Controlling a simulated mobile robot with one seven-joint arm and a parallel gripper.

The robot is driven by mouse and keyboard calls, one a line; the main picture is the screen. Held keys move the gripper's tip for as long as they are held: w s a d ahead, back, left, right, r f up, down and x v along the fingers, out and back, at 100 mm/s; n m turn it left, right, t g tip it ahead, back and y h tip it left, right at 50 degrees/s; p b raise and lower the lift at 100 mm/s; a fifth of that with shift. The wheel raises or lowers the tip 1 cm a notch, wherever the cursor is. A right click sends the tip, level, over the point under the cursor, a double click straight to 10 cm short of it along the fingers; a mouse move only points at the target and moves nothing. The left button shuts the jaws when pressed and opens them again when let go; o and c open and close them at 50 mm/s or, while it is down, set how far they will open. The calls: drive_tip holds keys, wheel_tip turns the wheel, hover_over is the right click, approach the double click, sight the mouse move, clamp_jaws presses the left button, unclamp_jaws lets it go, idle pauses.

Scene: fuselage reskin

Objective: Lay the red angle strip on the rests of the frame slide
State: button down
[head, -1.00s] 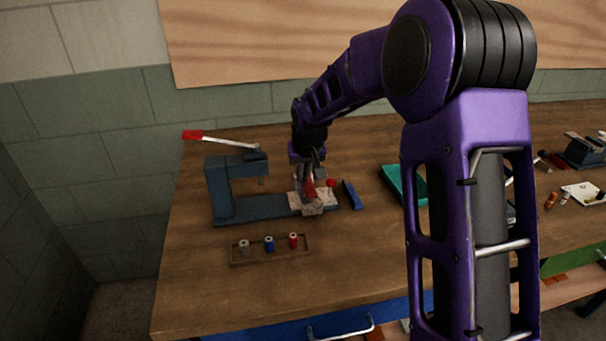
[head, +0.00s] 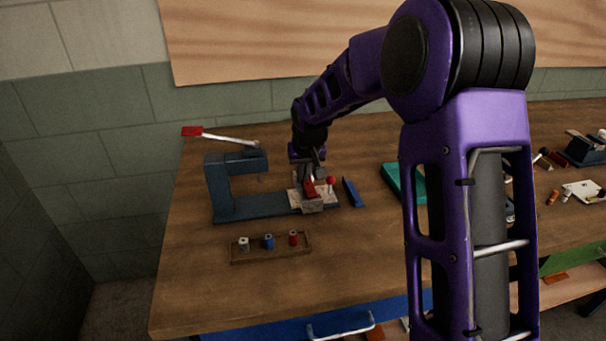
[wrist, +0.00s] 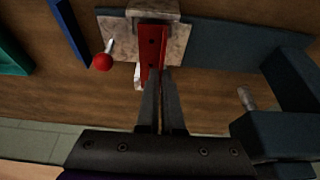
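The red angle strip (wrist: 152,48) lies on the pale, mottled block of the frame slide (wrist: 122,38), with one flange flat and one edge raised. In the head view the strip (head: 310,189) sits at the right end of the dark blue-grey base. My gripper (wrist: 160,70) is just above the strip's near end, its two dark fingers slightly apart with a narrow gap between them. In the head view my gripper (head: 316,172) is over the strip. Whether the fingertips still touch the strip is hard to tell.
A red-knobbed lever (head: 331,181) and a blue bar (head: 352,192) are right of the slide. A C-shaped press (head: 217,190) with a red-handled lever stands left. A wooden tray (head: 271,255) with three small spools lies in front. A teal tray (head: 391,176) is further right.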

drive_tip(key=shift+f, duration=0.3)
drive_tip(key=c, duration=1)
unclamp_jaws()
